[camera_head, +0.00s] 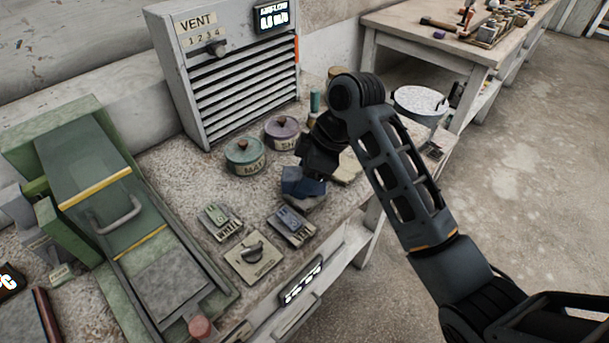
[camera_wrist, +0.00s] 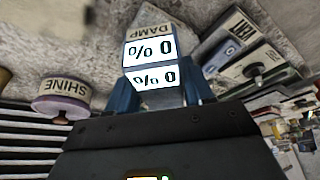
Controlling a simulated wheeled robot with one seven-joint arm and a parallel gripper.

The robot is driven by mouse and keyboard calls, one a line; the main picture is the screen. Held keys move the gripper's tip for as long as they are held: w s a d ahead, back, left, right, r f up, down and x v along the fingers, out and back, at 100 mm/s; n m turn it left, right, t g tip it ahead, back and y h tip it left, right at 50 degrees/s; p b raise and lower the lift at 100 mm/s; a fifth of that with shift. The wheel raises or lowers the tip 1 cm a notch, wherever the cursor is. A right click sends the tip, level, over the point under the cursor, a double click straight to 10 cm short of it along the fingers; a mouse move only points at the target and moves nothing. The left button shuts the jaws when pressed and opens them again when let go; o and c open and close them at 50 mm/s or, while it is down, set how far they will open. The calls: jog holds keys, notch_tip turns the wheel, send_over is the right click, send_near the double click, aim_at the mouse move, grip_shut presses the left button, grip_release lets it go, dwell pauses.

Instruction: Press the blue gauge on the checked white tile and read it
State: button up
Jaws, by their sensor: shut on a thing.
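My gripper (camera_head: 308,178) is shut on the blue gauge (camera_head: 303,189), just above or at the bench by its front edge. In the wrist view the gauge's two white display faces (camera_wrist: 150,63) show upside down, each reading 0 %. A pale strip marked DAMP (camera_wrist: 150,31) is beyond them. Blue sides show beside the displays, partly behind my dark gripper body. I cannot tell whether the gauge touches the surface under it. I cannot make out a checked white tile; a pale slab (camera_head: 348,170) shows partly behind my gripper.
Green (camera_head: 245,156) and purple (camera_head: 282,131) lidded pots stand behind my gripper, before the grey vent box (camera_head: 228,65). Small green (camera_head: 220,221) and blue-grey (camera_head: 291,225) labelled holders and a knob plate (camera_head: 253,258) lie in front. A green machine (camera_head: 120,200) fills the left.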

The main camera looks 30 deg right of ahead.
aim_at(294, 173)
jog(key=shift+f, duration=0.35)
dwell(0.7)
jog(key=shift+r+p, duration=2.85)
jog(key=shift+r, duration=0.7)
